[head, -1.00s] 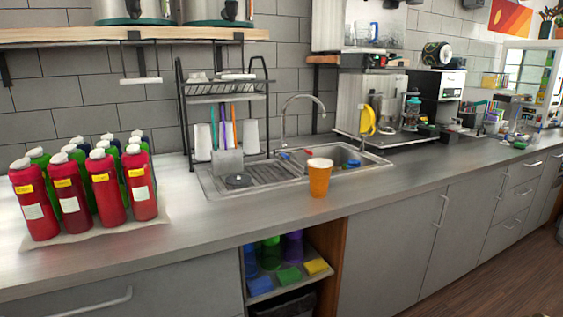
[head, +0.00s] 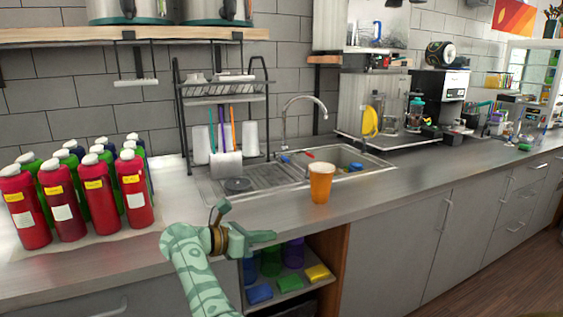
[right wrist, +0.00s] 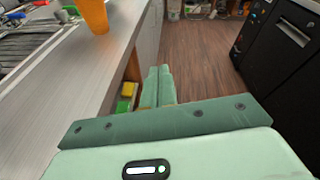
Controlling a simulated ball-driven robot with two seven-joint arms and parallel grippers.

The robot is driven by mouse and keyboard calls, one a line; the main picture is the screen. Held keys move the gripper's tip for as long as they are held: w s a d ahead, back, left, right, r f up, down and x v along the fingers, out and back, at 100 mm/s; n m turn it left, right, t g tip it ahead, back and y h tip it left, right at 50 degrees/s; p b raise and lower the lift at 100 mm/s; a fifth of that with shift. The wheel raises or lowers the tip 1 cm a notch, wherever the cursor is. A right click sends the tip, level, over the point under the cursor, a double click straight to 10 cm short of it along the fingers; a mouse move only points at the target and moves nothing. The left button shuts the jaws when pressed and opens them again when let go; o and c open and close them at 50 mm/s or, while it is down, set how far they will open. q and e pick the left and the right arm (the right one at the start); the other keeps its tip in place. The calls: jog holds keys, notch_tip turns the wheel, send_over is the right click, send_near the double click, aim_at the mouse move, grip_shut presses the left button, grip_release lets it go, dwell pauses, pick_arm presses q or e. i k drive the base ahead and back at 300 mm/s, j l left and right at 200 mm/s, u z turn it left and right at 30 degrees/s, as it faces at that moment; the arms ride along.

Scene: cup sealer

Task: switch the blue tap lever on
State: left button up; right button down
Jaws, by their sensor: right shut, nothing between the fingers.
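The blue tap lever (head: 285,159) is a small blue piece at the back left edge of the sink (head: 352,176), near the base of the chrome tap (head: 303,99). A red lever (head: 309,155) is to its right. My right gripper (head: 273,237) is in front of the counter's front edge, low and well apart from the lever. In the right wrist view its fingers (right wrist: 157,86) are together with nothing between them. My left gripper is in neither view now.
An orange cup (head: 321,181) stands on the counter in front of the sink. A dish rack (head: 223,92) stands left of the tap. Several red bottles (head: 101,201) stand at the left. An open shelf (head: 290,283) with sponges is below the counter.

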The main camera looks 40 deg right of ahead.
aim_at(276, 154)
jog(key=i+l, duration=0.45)
jog(key=l, duration=0.15)
jog(key=i+l, duration=0.95)
jog(key=l, duration=0.25)
